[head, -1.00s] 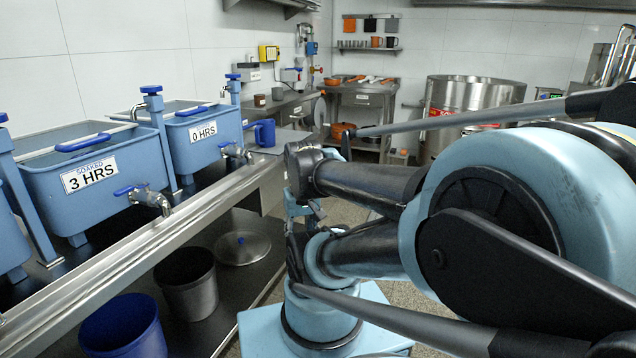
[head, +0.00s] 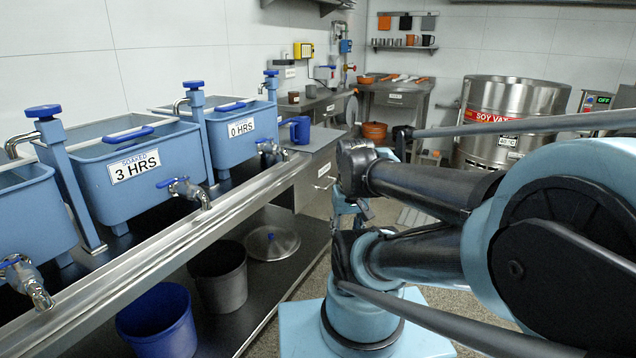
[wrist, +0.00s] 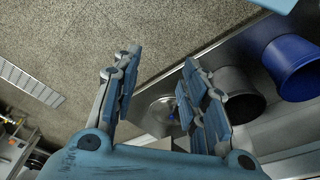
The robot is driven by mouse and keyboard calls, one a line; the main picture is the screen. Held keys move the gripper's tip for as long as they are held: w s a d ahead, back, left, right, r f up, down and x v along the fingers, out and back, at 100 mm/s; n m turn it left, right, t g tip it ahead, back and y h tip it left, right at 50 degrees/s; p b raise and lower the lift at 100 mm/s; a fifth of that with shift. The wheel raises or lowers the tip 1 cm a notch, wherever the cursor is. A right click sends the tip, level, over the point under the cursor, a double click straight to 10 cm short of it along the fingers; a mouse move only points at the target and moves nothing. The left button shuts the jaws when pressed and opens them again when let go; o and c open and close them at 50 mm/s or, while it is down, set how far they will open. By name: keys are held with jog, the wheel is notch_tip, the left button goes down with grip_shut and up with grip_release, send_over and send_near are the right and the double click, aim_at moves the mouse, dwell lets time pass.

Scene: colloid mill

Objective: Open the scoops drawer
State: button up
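Two drawer fronts show in the head view. One is a steel drawer (head: 326,181) with a bar handle, at the far end of the long counter beyond the blue tubs. The other is a labelled drawer front (head: 396,99) under the back table. Both look shut, and I cannot read the label to tell which is for scoops. My gripper (wrist: 160,58) is open and empty in the wrist view, pointing down over the floor and the lower shelf. In the head view I cannot make out its fingers among my arm links.
Blue tubs (head: 138,158) with taps line the counter at left. A blue bucket (head: 157,322), a dark pot (head: 219,278) and a round lid (head: 272,245) are on the lower shelf (head: 262,304). A soy vat (head: 512,120) stands at the back right. Some floor shows between.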

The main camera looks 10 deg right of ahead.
jog(key=shift+s+r, duration=0.2)
jog(key=shift+s, duration=0.1)
jog(key=shift+c, duration=0.6)
jog(key=w+a+r+m+y, duration=0.25)
jog(key=w+r+y, duration=0.2)
jog(key=w, duration=0.85)
jog(key=w+d+r+m+t+y, duration=0.1)
jog(key=w+d+m+y, duration=0.15)
jog(key=w, duration=1.15)
jog(key=w+d+f+m+t+y, duration=0.1)
jog(key=w+d+f+t+y, duration=0.3)
jog(key=w+d, duration=0.65)
jog(key=w+d+f+m+t+y, duration=0.15)
jog(key=w+d+f, duration=0.25)
jog(key=d+f, duration=0.55)
jog(key=w+r+x, duration=0.1)
jog(key=x, duration=1.5)
jog(key=shift+w, duration=0.25)
jog(key=shift+f+t, duration=0.15)
jog(key=shift+t, duration=0.1)
grip_shut()
